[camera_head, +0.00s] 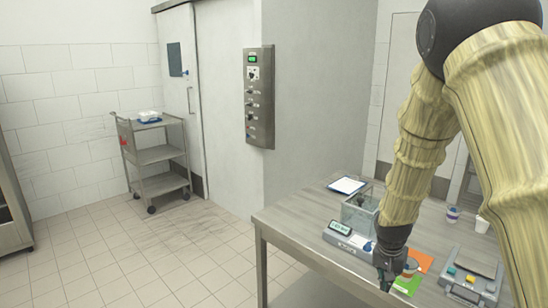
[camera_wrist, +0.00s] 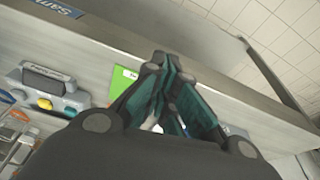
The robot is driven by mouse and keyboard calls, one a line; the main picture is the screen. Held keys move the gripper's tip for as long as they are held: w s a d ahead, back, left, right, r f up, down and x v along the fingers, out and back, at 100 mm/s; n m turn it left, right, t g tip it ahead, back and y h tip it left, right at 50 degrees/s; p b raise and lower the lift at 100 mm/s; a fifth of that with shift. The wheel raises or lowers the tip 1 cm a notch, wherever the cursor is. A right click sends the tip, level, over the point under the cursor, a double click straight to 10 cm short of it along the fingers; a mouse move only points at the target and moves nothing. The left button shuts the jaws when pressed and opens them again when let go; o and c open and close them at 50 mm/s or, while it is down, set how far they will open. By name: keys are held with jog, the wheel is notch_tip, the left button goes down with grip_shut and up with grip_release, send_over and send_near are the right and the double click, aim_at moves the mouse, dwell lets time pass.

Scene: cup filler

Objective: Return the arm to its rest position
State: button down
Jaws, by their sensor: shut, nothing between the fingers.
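My arm, in a pale yellowish sleeve, comes down from the upper right of the head view. My gripper (camera_head: 386,282) hangs above the front part of the metal table (camera_head: 300,216), pointing down. In the wrist view my gripper (camera_wrist: 166,64) has its teal-padded fingers together, with nothing between them. A green card (camera_head: 409,284) lies on the table beside the gripper and is partly hidden; it also shows behind the fingers in the wrist view (camera_wrist: 123,80).
An orange card (camera_head: 420,260), a grey scale (camera_head: 348,241), a clear bin (camera_head: 358,214), a clipboard (camera_head: 346,185), a device with coloured buttons (camera_head: 467,279) and cups (camera_head: 482,224) occupy the table. A trolley (camera_head: 160,154) stands by the wall. The floor at left is open.

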jog(key=s+a+f+n+g+y, duration=0.1)
jog(key=s+a+f+n, duration=0.15)
jog(key=s+f, duration=0.85)
jog(key=s+a+f+n, duration=0.2)
jog(key=s+a+f, duration=0.2)
jog(key=s+f, duration=0.65)
jog(key=s+a+f+n, duration=0.1)
jog(key=s+f, duration=0.4)
jog(key=s, duration=0.4)
jog(key=s+a+f+n+g+y, duration=0.1)
jog(key=s+f, duration=0.3)
jog(key=s, duration=0.5)
jog(key=shift+s+a+f, duration=0.2)
jog(key=shift+a+f, duration=0.15)
jog(key=shift+a, duration=0.25)
jog(key=shift+n, duration=0.25)
